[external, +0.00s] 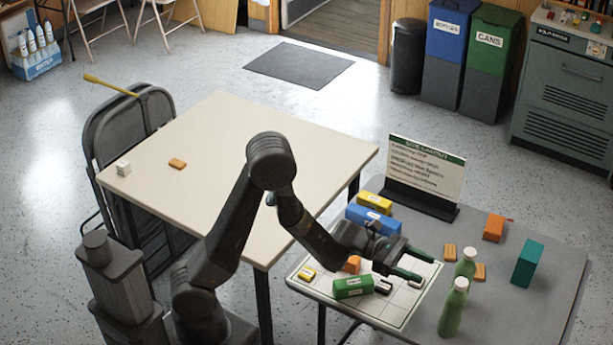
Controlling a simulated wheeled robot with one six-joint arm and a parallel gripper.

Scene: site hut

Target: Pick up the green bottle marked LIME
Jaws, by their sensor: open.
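Two green bottles stand upright close together on the grey table. The front bottle (452,312) is the nearer one, with a pale cap. The rear bottle (467,265) stands just behind it, its lower part hidden by the front one. I cannot read a LIME mark on either. My gripper (426,268) is open, its two green-tipped fingers pointing right, to the left of the bottles. It looks empty and apart from both bottles. Its height above the table is hard to tell.
A white gridded mat (402,317) lies under my gripper, with a green box (353,287) and small blocks. Blue (371,218) and yellow boxes (374,202) and a sign (427,168) stand behind. Orange (493,227) and teal boxes (528,263) stand right. The front right of the table is clear.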

